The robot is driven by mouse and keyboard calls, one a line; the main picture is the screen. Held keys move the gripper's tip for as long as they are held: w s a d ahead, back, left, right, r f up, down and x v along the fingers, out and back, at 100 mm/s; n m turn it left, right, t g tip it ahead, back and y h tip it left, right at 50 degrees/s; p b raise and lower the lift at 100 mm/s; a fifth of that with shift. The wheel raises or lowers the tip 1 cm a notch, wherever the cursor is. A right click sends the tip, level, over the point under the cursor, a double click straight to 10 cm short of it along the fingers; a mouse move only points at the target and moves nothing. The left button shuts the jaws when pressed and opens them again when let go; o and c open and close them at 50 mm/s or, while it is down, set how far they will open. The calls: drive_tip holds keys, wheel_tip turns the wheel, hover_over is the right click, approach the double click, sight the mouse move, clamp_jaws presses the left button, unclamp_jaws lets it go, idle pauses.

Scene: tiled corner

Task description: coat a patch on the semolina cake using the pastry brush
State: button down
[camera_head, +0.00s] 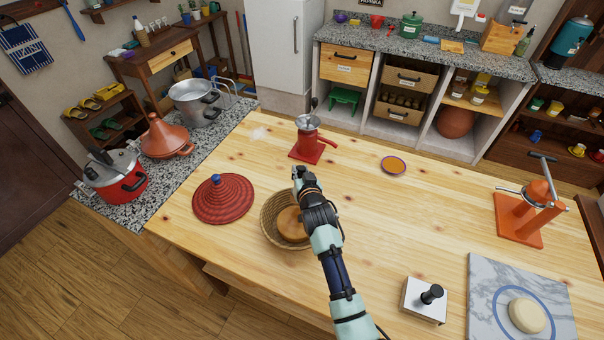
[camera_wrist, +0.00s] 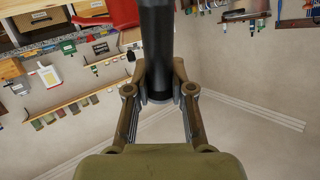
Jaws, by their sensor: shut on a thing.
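My gripper (camera_head: 298,174) is above the far side of a woven basket (camera_head: 267,232) on the wooden table. In the wrist view its fingers (camera_wrist: 160,98) are closed on a dark, smooth cylindrical handle (camera_wrist: 157,45). The handle's far end is out of that view, and no bristles show, so I cannot tell if it is the pastry brush. A golden-brown round loaf or cake (camera_head: 288,225) lies in the basket, partly hidden by my arm. A pale round piece (camera_head: 527,315) lies on a marble board at the right. I cannot tell which is the semolina cake.
A red conical lid (camera_head: 223,199) sits left of the basket, and a red grinder (camera_head: 308,146) stands behind it. A small bowl of orange contents (camera_head: 393,166) is at the back. An orange press (camera_head: 520,220), white box (camera_head: 423,301) and marble board (camera_head: 482,275) occupy the right.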

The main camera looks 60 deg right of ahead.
drive_tip(key=shift+r+p, duration=1.6)
drive_tip(key=shift+r, duration=0.75)
